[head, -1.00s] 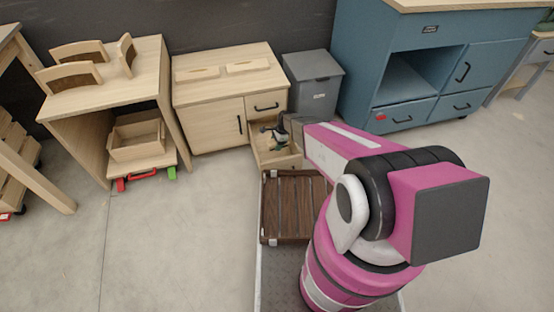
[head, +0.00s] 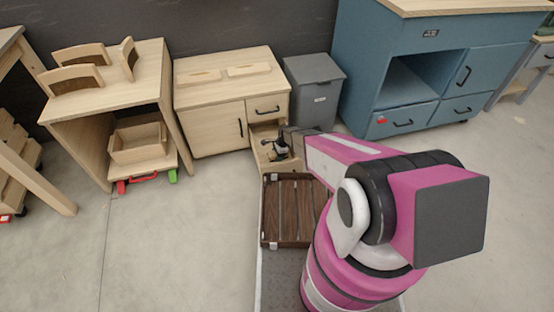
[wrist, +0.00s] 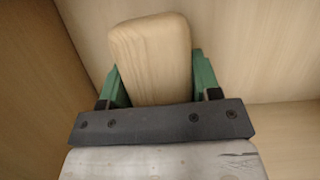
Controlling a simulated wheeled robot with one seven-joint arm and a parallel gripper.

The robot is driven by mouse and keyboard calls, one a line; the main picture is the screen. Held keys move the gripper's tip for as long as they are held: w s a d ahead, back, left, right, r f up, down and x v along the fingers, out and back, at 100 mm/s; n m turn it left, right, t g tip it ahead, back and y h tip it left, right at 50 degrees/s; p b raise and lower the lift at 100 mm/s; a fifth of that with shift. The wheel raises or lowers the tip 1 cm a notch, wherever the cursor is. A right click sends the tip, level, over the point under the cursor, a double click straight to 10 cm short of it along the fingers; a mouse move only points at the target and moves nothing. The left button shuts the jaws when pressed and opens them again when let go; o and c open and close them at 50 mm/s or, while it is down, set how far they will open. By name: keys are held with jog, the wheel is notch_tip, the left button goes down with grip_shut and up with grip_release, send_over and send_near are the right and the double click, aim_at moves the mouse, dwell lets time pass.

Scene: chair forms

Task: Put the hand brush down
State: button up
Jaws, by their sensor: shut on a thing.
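My gripper (wrist: 159,84) has its green fingers on both sides of a pale wooden piece, the hand brush (wrist: 150,50), and is shut on it. Only the brush's smooth wooden part shows; no bristles are visible. Pale wooden panels surround it in the wrist view. In the head view my gripper (head: 279,149) is small and dark, pointing down inside the open drawer (head: 265,133) of the low wooden cabinet (head: 215,118). The brush is too small to make out there, and I cannot tell whether it touches the drawer floor.
A dark slatted wooden crate (head: 291,225) lies just in front of the drawer. A grey bin (head: 315,90) stands right of the cabinet, beside a blue workbench (head: 385,65). A wooden table (head: 110,85) with a box beneath stands left. Floor at front left is clear.

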jog(key=shift+f, duration=1.45)
jog(key=shift+f, duration=0.5)
jog(key=shift+f, duration=0.2)
jog(key=o, duration=0.7)
jog(key=shift+o, duration=0.7)
jog(key=shift+f, duration=0.2)
jog(key=shift+r, duration=0.1)
jog(key=v, duration=1.1)
jog(key=shift+w+a+r, duration=0.15)
jog(key=shift+a+r, duration=0.1)
jog(key=shift+r, duration=0.1)
jog(key=s+d+r+n+h, duration=0.1)
jog(key=s+d+r+n, duration=0.3)
jog(key=r, duration=0.7)
jog(key=s+d+r+n+h, duration=0.1)
jog(key=s+d+r+n, duration=0.4)
jog(key=r, duration=0.7)
jog(key=s+d+r+n+t+h, duration=0.1)
jog(key=s+d+r+n, duration=0.4)
jog(key=s+d+r, duration=0.3)
notch_tip(320, 180, up, 4)
jog(key=s, duration=0.3)
jog(key=shift+r, duration=0.25)
